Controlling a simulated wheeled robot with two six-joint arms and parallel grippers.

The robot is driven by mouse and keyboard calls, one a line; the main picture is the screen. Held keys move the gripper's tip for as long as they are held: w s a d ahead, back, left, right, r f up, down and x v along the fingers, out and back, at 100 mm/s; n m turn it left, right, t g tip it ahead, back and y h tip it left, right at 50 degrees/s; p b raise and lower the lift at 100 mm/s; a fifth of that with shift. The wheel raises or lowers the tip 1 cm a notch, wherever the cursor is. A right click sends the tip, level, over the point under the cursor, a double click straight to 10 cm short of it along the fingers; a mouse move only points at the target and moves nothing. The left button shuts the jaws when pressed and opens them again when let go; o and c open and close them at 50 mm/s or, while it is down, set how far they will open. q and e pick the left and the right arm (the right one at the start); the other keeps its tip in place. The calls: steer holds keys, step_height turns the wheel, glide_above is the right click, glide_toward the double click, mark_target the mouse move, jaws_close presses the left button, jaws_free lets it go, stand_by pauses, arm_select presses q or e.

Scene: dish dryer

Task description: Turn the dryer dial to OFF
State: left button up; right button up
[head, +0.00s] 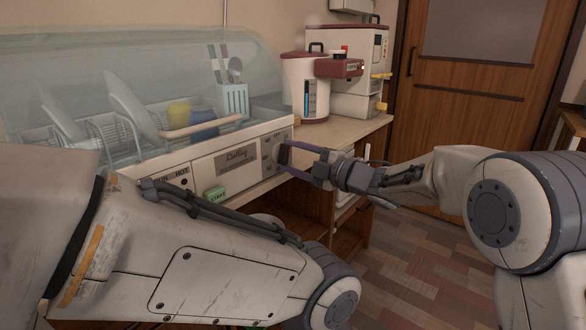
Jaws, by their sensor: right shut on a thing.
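The dish dryer (150,157) stands on the counter with its clear cover over a rack of dishes. Its front panel has a label plate, a green button (214,194) at the middle, and "HOT" lettering at the left. The dark dial (283,154) is at the panel's right end. My right gripper (287,157) reaches in from the right and is shut on the dial, one finger above and one below. The dial's pointer and its OFF mark are too small and covered to read. My left arm crosses the foreground; its gripper is not in view.
A white and red water dispenser (305,85) and a larger white appliance (362,75) stand on the counter right of the dryer. Open wooden shelving is below the counter. A brown door (460,120) and open patterned floor (400,262) are at the right.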

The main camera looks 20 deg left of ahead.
steer(key=shift+f+n+b, duration=0.1)
steer(key=shift+n+b, duration=1.05)
steer(key=shift+n, duration=0.35)
steer(key=o, duration=1.4)
steer(key=shift+c, duration=0.2)
steer(key=p+v, duration=0.1)
steer(key=v, duration=0.9)
steer(key=shift+d, duration=0.2)
steer(key=shift+s+a, duration=0.1)
